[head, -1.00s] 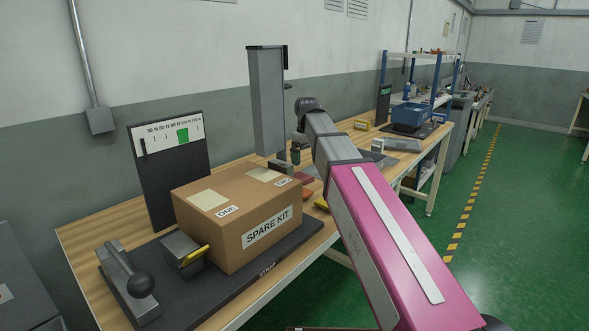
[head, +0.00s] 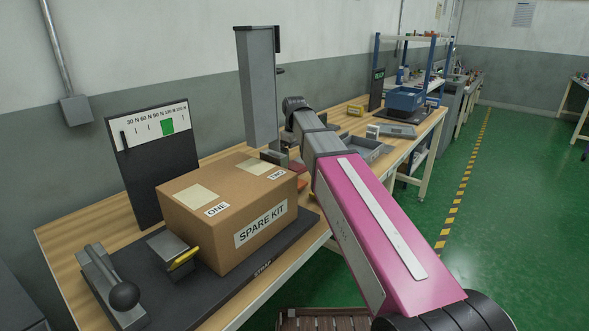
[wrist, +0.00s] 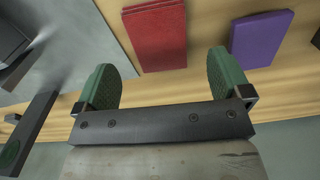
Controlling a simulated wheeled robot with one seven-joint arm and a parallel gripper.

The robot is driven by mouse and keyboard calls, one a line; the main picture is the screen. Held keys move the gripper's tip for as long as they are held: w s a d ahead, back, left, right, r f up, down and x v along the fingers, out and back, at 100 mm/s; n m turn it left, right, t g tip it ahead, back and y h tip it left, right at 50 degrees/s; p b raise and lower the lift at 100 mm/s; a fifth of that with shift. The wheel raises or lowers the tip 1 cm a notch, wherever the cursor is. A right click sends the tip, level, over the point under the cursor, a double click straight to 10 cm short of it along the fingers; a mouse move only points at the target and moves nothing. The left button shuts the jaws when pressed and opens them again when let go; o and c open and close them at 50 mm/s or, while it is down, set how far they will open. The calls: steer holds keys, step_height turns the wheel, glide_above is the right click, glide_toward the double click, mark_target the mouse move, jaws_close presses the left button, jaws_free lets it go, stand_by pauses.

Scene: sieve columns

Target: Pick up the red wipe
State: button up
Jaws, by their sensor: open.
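The red wipe (wrist: 157,36) is a flat, layered red pad on the wooden bench top, at the top centre of the wrist view. My gripper (wrist: 161,62) is open, with its two green fingers apart and nothing between them. The red wipe lies beyond the fingertips, between them in the picture but nearer the middle than either finger. In the head view, a small red patch (head: 298,167) shows just behind the box's right corner; I cannot tell if it is the same wipe. My arm and the box hide much of that area.
A purple pad (wrist: 261,38) lies right of the red wipe. A grey metal surface (wrist: 75,45) is on the left. In the head view, a SPARE KIT box (head: 232,212) stands on a dark mat, with a grey column (head: 257,88) behind. Green floor is clear at right.

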mark_target(294, 166)
step_height(294, 166, down, 4)
steer(key=shift+f, duration=0.15)
steer(key=shift+c, duration=0.4)
steer(key=c, duration=0.9)
